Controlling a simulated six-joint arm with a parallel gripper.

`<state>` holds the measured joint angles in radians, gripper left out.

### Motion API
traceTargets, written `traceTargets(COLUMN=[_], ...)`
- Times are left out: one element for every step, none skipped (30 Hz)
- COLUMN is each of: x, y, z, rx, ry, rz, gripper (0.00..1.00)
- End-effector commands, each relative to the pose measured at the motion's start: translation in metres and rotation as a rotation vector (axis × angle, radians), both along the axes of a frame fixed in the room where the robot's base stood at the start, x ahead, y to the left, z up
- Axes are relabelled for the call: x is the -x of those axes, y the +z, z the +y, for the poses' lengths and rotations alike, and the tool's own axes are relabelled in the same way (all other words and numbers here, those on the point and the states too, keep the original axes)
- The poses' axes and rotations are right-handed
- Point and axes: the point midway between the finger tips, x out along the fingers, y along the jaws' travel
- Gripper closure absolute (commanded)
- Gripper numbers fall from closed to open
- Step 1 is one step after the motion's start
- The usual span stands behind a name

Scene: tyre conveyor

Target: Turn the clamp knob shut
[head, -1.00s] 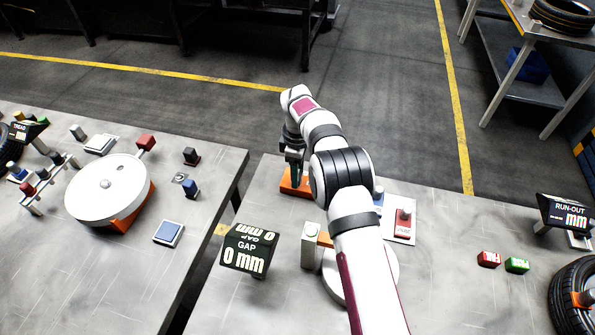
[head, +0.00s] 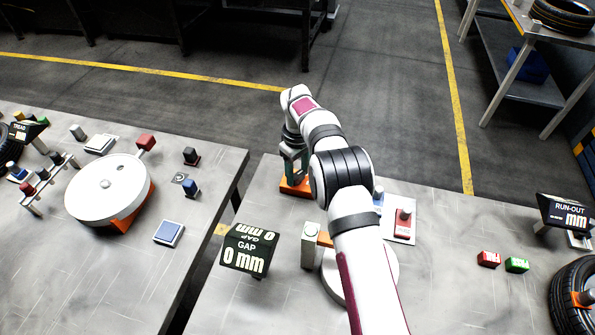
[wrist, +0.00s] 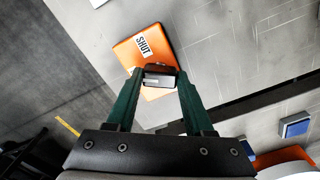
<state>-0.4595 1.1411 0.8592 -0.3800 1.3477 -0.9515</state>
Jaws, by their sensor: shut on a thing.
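My gripper (head: 294,158) is at the far edge of the right table, above the orange clamp base (head: 290,187). In the wrist view the orange base (wrist: 128,52) carries a white label reading SHUT. A small dark knob with a light face (wrist: 158,77) sits between the tips of my two green fingers, which appear closed on its sides. In the head view my wrist and fingers hide the knob. A black display (head: 247,250) on the same table reads GAP 0 mm.
A grey post (head: 311,245) and a white disc (head: 385,270) stand beside and partly under my arm. A red switch on a white plate (head: 403,222) is to the right. A gap separates this table from the left one, which holds a white turntable (head: 88,198).

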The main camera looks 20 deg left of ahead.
Motion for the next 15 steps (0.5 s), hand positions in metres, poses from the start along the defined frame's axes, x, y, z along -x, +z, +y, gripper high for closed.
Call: traceTargets(x=[0.0003, 0.0003, 0.0003, 0.0003, 0.0003, 0.0002, 0.0002, 0.0001, 0.0001, 0.0001, 0.0001, 0.0001, 0.0001, 0.0001, 0.0001], y=[0.0006, 0.0006, 0.0006, 0.0006, 0.0006, 0.0007, 0.0007, 0.0007, 0.0007, 0.0007, 0.0007, 0.0007, 0.0007, 0.0007, 0.0007], z=[0.0005, 0.0005, 0.0005, 0.0005, 0.0005, 0.0006, 0.0006, 0.0005, 0.0005, 0.0005, 0.0005, 0.0005, 0.0005, 0.0005, 0.0006], rx=[0.0, 0.0, 0.0, 0.0, 0.0, -0.001, -0.001, -0.001, -0.001, -0.001, -0.001, -0.001, -0.001, -0.001, -0.001], ry=[-0.041, -0.07, -0.107, -0.136, -0.164, -0.201, -0.229, -0.256, -0.291, -0.317, -0.343, -0.376, -0.399, -0.421, -0.45], rz=[0.001, 0.001, 0.001, 0.001, 0.001, 0.0, 0.0, 0.0, 0.0, 0.0, 0.0, 0.0, 0.0, 0.0, 0.0], gripper=[1.0, 1.0, 1.0, 1.0, 1.0, 1.0, 1.0, 1.0, 1.0, 1.0, 1.0, 1.0, 1.0, 1.0, 1.0])
